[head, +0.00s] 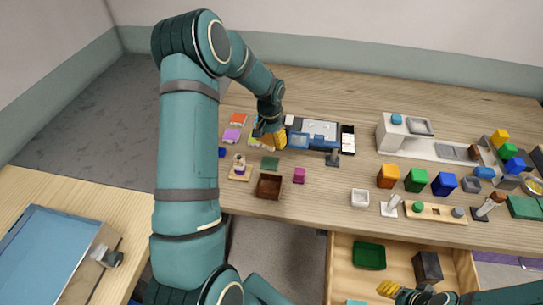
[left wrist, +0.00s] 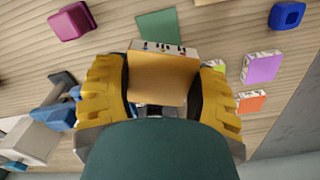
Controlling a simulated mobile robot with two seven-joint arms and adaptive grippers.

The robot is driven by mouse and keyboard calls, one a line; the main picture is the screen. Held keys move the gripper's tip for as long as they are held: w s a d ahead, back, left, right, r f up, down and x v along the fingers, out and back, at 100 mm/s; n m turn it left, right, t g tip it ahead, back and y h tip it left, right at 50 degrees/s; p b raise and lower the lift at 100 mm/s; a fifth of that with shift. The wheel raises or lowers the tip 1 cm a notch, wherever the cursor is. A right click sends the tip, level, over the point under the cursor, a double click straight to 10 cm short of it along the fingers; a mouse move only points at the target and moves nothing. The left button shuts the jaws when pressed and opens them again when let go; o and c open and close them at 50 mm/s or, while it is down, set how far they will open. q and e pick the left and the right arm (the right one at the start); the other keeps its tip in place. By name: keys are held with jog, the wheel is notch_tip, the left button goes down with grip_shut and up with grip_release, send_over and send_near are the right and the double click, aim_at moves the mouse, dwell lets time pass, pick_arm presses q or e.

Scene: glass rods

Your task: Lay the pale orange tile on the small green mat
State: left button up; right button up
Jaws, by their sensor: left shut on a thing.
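The pale orange tile (left wrist: 160,78) is between the yellow fingers of my left gripper (left wrist: 163,88) in the left wrist view, with a pale speckled edge facing the mat's side. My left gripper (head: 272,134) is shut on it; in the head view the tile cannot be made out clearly. The small green mat (head: 270,163) lies bare on the table just below the gripper in the head view.
An orange-red tile (head: 238,118) and a purple tile (head: 232,135) lie left of my left gripper. A brown open box (head: 269,187), a magenta block (head: 299,175) and a small figure on a wooden base (head: 240,168) stand near the mat. A blue-grey device (head: 318,130) is to the right.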

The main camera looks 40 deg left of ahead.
pick_arm(q)
send_over(270, 163)
notch_tip(270, 163, down, 6)
jog(key=shift+s+f, duration=0.1)
jog(key=shift+f, duration=0.1)
notch_tip(270, 163, down, 3)
jog(key=shift+f, duration=0.15)
jog(key=o, duration=1.3)
